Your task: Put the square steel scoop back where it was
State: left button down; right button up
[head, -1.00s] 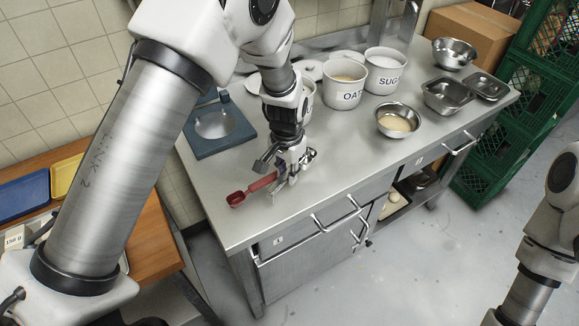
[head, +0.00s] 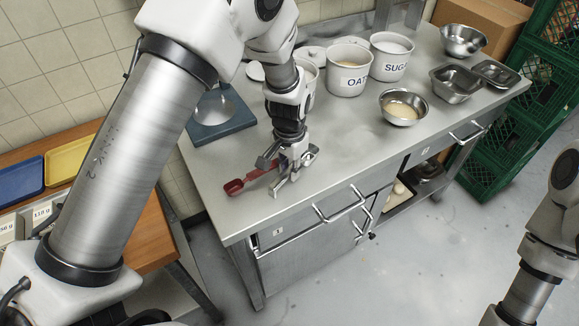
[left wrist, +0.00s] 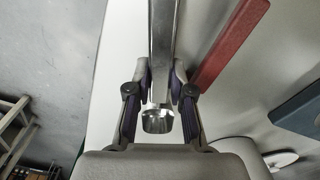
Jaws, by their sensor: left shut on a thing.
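My left gripper (head: 283,178) is low over the left front part of the steel worktop. It is shut on the steel handle of the scoop (left wrist: 160,55). In the left wrist view the handle runs up between the fingers, its flared end near the palm. The scoop's far end is cut off by the top of that view, and its square shape is not clear in the head view. My right gripper is out of view.
On the worktop (head: 335,165) stand an oats tub (head: 347,80), a sugar tub (head: 391,67), a steel bowl with pale contents (head: 402,117), and steel pans (head: 450,92). A blue-based scale (head: 220,128) is behind the gripper.

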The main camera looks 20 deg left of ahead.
aim_at(289, 169)
pick_arm(q)
jog(key=shift+f, duration=0.35)
jog(key=c, duration=0.9)
grip_release()
jog(key=shift+c, duration=0.2)
notch_tip(289, 169, up, 12)
